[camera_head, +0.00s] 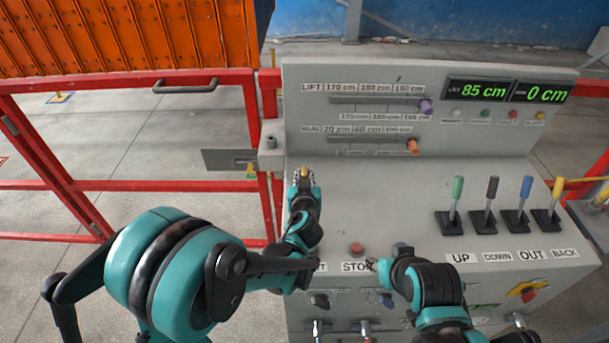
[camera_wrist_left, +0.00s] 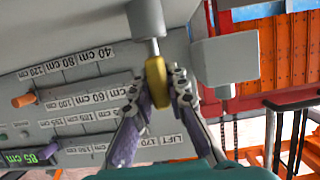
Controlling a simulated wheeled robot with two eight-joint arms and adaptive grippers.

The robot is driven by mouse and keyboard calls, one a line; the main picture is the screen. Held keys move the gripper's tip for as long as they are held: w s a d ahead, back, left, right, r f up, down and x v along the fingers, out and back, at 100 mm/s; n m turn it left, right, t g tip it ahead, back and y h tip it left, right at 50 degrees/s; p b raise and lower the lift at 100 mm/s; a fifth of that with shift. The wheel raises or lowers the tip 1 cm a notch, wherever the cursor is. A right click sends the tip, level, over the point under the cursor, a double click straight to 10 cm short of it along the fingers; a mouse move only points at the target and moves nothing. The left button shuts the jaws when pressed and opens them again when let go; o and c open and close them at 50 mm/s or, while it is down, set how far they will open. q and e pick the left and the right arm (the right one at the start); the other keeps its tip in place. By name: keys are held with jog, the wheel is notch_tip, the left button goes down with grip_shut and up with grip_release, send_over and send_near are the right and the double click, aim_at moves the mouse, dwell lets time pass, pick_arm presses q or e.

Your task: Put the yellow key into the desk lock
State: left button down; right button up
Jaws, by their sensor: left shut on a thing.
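The yellow key (camera_wrist_left: 157,80) is between the fingertips of my left gripper (camera_wrist_left: 165,85), which is shut on it. In the head view the left gripper (camera_head: 304,178) is over the left part of the grey desk, with a bit of the yellow key (camera_head: 304,171) showing. In the left wrist view a thin metal shaft runs from the key to a grey cylinder (camera_wrist_left: 146,18), possibly the desk lock. I cannot tell whether the shaft is inside it. My right gripper (camera_head: 373,264) is low at the desk's front, near the STOP label, its fingers unclear.
A red button (camera_head: 356,249) is near the right gripper. Several levers (camera_head: 487,205) stand on the right of the desk. The upright panel (camera_head: 425,75) with sliders is behind the left gripper. A grey box (camera_wrist_left: 225,58) juts out beside the panel. Red rails (camera_head: 130,78) stand at left.

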pick_arm(q)
jog(key=shift+f+b, duration=0.4)
jog(key=shift+f, duration=0.1)
jog(key=c, duration=1.4)
grip_release()
jog(key=shift+r, duration=0.1)
jog(key=v, duration=1.2)
